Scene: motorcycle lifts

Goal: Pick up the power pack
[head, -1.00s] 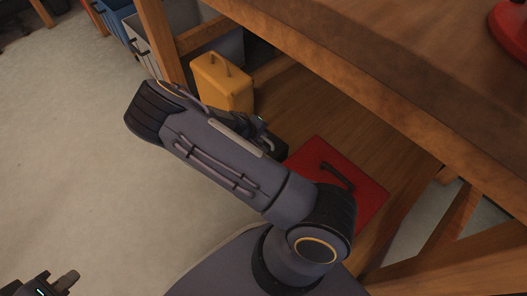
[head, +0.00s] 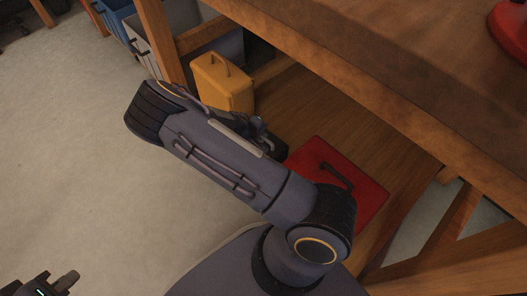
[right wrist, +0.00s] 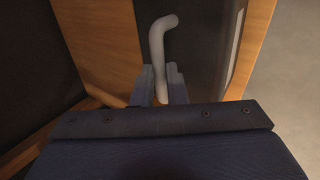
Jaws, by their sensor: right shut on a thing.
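In the right wrist view, my right gripper (right wrist: 160,90) is shut on a pale grey bent handle (right wrist: 157,48). A dark body (right wrist: 198,45), which looks like the power pack, shows behind the handle. In the head view, a dark part (head: 272,148) shows past my right forearm, under the workbench. My arm hides most of it, and I cannot tell gripper from pack there. My left gripper (head: 65,283) is at the bottom left corner, over the floor, partly cut off and away from the pack.
A yellow case (head: 222,82) and a red case (head: 338,185) with a black handle are on the wooden lower shelf (head: 320,120). The thick workbench top (head: 400,90) overhangs them. Grey and blue bins (head: 118,20) stand behind. The floor at left is clear.

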